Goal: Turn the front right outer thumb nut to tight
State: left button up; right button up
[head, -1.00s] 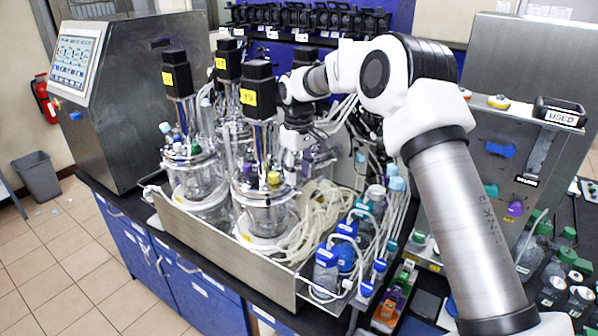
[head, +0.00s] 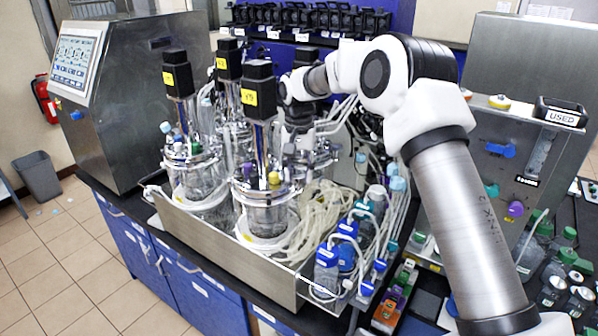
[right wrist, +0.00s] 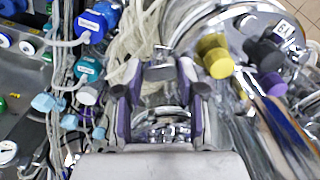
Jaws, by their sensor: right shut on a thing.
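The front vessel (head: 267,215) is a glass jar with a metal head plate, under a black motor (head: 258,90) with a yellow label. My right arm reaches over from the right, and its gripper (right wrist: 160,74) is at the right side of this vessel's head. In the right wrist view its grey and purple fingers are shut around a small grey piece (right wrist: 160,66) at the rim, which looks like the thumb nut. The fingers hide most of it, and its tightness cannot be read. My left gripper is not in view.
A yellow cap (right wrist: 215,58) and dark caps stand close to the right finger. Pale coiled tubing (head: 318,212) and blue-capped bottles (head: 345,240) crowd the metal tray (head: 225,245). Other vessels and motors (head: 177,75) stand to the left. Little room is free around the gripper.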

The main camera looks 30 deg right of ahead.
aim_at(299, 176)
jog(key=m, duration=0.5)
jog(key=shift+f, duration=0.2)
dwell(0.3)
jog(key=o, duration=0.9)
jog(key=shift+o, duration=1.2)
notch_tip(299, 176, up, 12)
